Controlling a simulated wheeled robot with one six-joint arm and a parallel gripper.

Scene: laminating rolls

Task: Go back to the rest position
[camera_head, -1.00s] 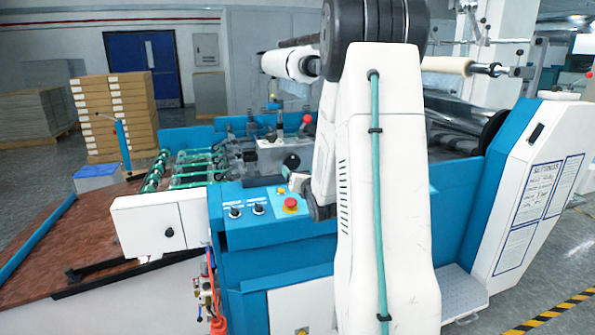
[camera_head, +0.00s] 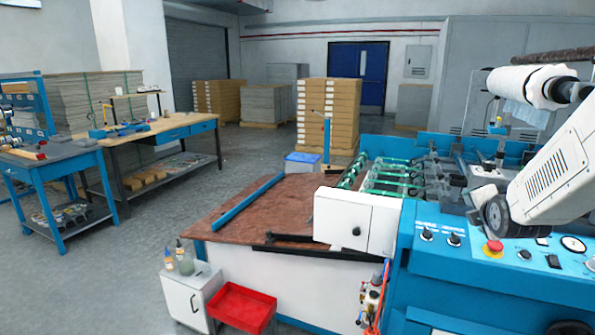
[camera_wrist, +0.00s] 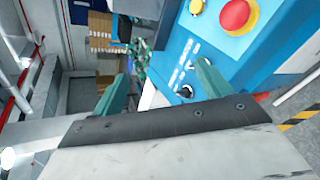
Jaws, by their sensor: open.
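My gripper (camera_wrist: 158,85) shows in the wrist view with its two green fingers spread apart and nothing between them. Beyond it, the blue control panel (camera_wrist: 185,60) of the laminating machine appears tilted, with a red emergency button (camera_wrist: 235,16) on a yellow base at the upper right. In the head view, a white part of my arm reaches in from the right edge over the machine. The blue control panel (camera_head: 470,262) and its red button (camera_head: 493,249) lie below it. The fingers cannot be made out in the head view.
A white laminating roll (camera_head: 530,85) hangs at the upper right. The brown machine table (camera_head: 270,215) is left of the panel. A red tray (camera_head: 243,305) and a small white cabinet (camera_head: 192,297) stand in front. Workbenches (camera_head: 165,130) are at the left. Open grey floor lies between.

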